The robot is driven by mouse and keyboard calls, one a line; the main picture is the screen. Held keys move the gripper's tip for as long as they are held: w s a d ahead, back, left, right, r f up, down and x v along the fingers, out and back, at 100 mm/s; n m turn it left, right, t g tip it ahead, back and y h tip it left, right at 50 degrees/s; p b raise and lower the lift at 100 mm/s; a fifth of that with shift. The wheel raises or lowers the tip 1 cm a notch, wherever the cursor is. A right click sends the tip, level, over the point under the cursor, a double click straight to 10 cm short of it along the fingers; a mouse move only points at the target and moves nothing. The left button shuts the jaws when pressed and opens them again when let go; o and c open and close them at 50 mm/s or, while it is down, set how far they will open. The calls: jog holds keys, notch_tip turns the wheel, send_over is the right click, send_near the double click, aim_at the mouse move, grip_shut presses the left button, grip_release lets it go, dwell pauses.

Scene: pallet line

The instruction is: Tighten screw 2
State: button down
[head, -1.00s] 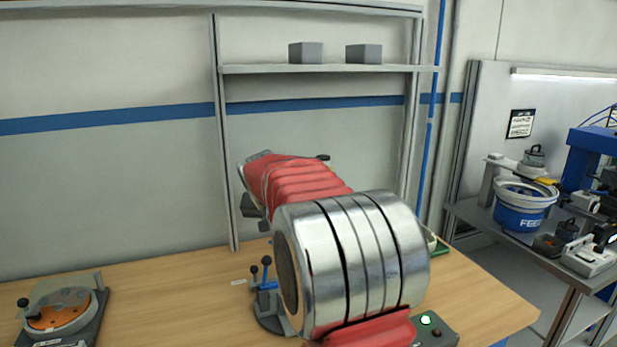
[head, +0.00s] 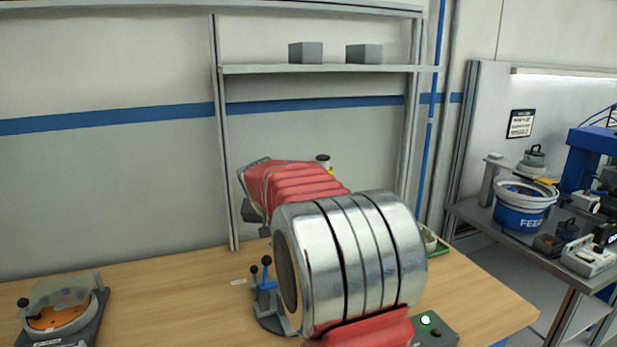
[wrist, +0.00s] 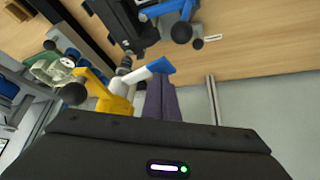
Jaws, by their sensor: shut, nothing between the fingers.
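No screw can be made out in either view, so I cannot tell which is screw 2. My gripper (wrist: 160,82) shows in the wrist view as two purple-grey fingers, shut side by side with nothing between them. A yellow part with a black ball (wrist: 112,103) and a white-and-blue piece (wrist: 150,70) show just left of the fingers; I cannot tell whether they touch. In the head view my arm hides the gripper. A small cylinder with a dark top and a yellow part (head: 324,161) peeks out behind the arm.
A blue clamp with black ball knobs (head: 265,280) stands on the wooden bench (head: 170,290), also in the wrist view (wrist: 181,28). A fixture with an orange disc (head: 58,316) is at left. A button box (head: 432,329) and a feeder bowl (head: 522,215) are at right.

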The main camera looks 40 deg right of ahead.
jog(key=shift+f, duration=1.4)
jog(key=shift+s+f, duration=0.1)
jog(key=shift+f, duration=0.7)
dwell(2.0)
jog(key=shift+r, duration=0.2)
dwell(0.4)
jog(key=shift+r, duration=4.6)
jog(key=shift+a, duration=0.1)
